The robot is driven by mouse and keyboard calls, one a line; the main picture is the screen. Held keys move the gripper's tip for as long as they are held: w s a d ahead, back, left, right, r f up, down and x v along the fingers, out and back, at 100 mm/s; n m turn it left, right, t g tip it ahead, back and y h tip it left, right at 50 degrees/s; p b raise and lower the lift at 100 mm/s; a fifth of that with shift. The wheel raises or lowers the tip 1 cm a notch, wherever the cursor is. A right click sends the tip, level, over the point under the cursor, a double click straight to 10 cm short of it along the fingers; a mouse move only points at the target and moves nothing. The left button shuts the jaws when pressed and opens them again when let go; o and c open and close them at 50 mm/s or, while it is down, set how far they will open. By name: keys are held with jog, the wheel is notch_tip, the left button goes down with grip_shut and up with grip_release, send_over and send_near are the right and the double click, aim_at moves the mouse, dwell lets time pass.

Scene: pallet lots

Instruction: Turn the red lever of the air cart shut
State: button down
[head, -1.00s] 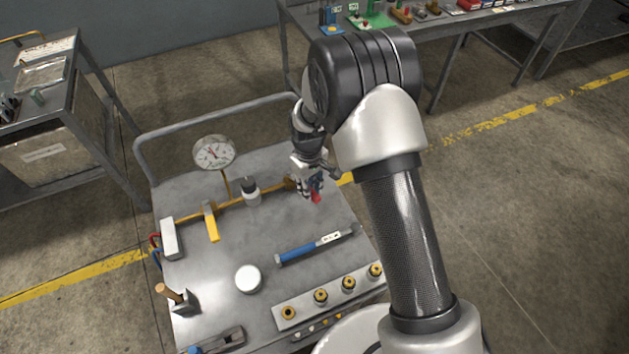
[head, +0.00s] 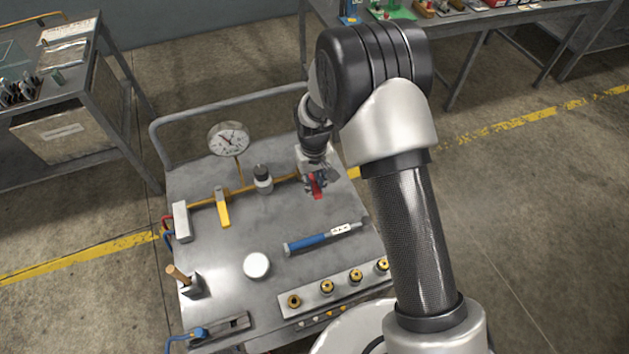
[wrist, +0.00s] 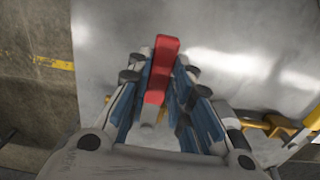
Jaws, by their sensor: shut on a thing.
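The air cart (head: 225,285) has a grey metal top with a yellow air pipe (head: 287,181) along its far side. The red lever (head: 317,188) is at the right end of this pipe. My gripper (head: 315,180) reaches down over it and hides part of it. In the wrist view, the red lever (wrist: 162,60) stands between the blue-padded fingers of my gripper (wrist: 158,95), which are shut on it. Its far end sticks out past the fingertips. The lever's pivot is hidden, so its exact angle to the pipe is unclear.
A dial gauge (head: 229,139), a dark-topped fitting (head: 263,178) and a yellow lever (head: 222,207) are along the pipe. A blue-handled tool (head: 320,239), a white disc (head: 257,266) and a block of brass fittings (head: 327,288) lie nearer. A push rail (head: 225,112) borders the far edge.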

aim_at(314, 185)
jog(key=c, duration=1.4)
grip_release()
jog(key=shift+a, duration=0.1)
jog(key=shift+c, duration=0.2)
notch_tip(314, 185, up, 12)
